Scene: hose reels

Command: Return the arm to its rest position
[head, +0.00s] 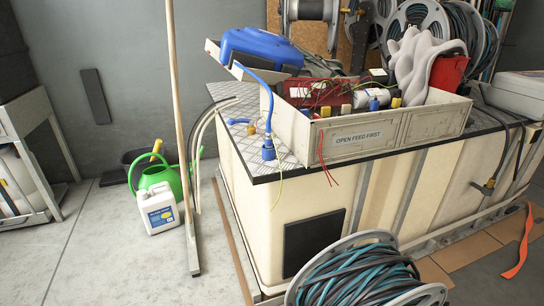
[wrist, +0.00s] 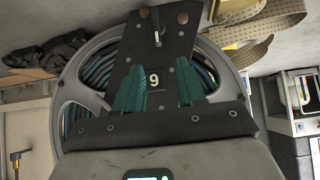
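My gripper (wrist: 160,68) shows in the wrist view, its two teal fingers spread apart with nothing between them. Beyond the fingers is a dark bracket plate (wrist: 153,50) with a white label reading 9. Behind the plate is a grey hose reel (wrist: 69,92) wound with teal hose. I cannot tell how far the fingertips are from the plate. My arm and gripper are not visible in the head view.
A cream tank (head: 290,215) carries a crowded bin (head: 360,137) marked OPEN FEED FIRST. A hose reel (head: 360,275) stands in front. A wooden pole (head: 175,90), a green watering can (head: 160,178) and a white jug (head: 158,209) stand left. Floor at lower left is clear.

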